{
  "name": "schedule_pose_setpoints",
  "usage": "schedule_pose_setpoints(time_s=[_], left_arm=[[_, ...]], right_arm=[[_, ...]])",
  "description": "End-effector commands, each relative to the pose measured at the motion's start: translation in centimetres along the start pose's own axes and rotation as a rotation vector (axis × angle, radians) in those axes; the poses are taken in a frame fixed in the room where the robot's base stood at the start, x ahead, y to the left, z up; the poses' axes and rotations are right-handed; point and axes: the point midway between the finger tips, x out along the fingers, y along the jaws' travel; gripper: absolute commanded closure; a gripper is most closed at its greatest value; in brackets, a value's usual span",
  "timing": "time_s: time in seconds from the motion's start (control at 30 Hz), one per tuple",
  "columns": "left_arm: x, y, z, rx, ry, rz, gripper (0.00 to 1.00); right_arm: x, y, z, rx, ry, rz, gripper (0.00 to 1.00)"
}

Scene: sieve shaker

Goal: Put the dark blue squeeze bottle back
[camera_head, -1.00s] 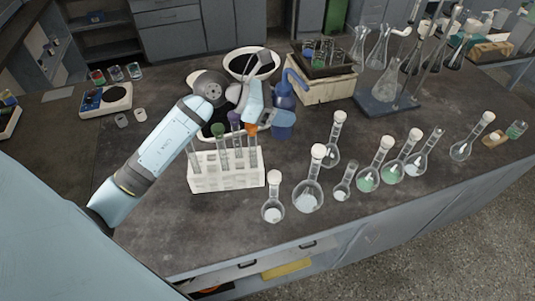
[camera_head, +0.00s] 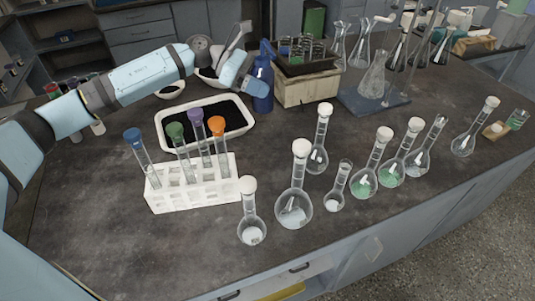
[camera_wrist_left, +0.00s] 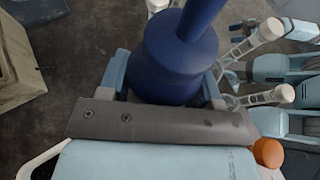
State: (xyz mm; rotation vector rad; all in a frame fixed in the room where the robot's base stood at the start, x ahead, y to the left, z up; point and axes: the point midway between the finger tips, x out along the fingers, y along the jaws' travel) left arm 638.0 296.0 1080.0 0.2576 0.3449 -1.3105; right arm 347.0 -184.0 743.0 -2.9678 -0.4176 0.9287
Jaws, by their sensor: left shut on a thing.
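The dark blue squeeze bottle (camera_head: 263,82) stands upright at the back of the bench, left of a beige box. My left gripper (camera_head: 250,88) reaches in from the left and is shut on the bottle. In the left wrist view the bottle (camera_wrist_left: 178,62) sits between the two fingers of the left gripper (camera_wrist_left: 172,85). Whether its base touches the bench is hard to tell.
A white tray of black material (camera_head: 247,128) lies in front of the bottle. A white rack (camera_head: 195,188) with stoppered tubes stands nearer. Several flasks line the bench to the right. The beige box (camera_head: 308,88) with a dark tube holder is close beside the bottle.

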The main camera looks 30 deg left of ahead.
Motion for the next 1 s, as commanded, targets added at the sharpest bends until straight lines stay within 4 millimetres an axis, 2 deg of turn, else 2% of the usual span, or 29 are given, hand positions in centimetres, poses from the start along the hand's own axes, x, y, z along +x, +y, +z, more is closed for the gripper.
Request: schedule_pose_setpoints(time_s=[0.1,0.23,0.4,0.7,1.0], left_arm=[[-0.8,0.9,-0.8,-0.001,-0.004,0.010,0.47],[-0.2,1.1,-2.6,-0.004,-0.006,0.010,0.47],[1.6,1.0,-6.8,-0.008,-0.006,0.009,0.47],[4.4,1.1,-13.4,-0.004,-0.007,0.010,0.47],[5.5,1.1,-15.9,-0.003,-0.007,0.009,0.47]], right_arm=[[-0.1,0.1,0.1,-0.004,0.001,0.006,0.35],[-0.5,0.1,0.8,-0.002,-0.013,0.006,0.35],[-0.6,0.0,1.5,-0.001,-0.026,0.004,0.35],[-0.4,0.0,1.1,-0.006,-0.018,0.002,0.35],[-0.2,0.1,0.9,-0.008,-0.012,0.002,0.35]])
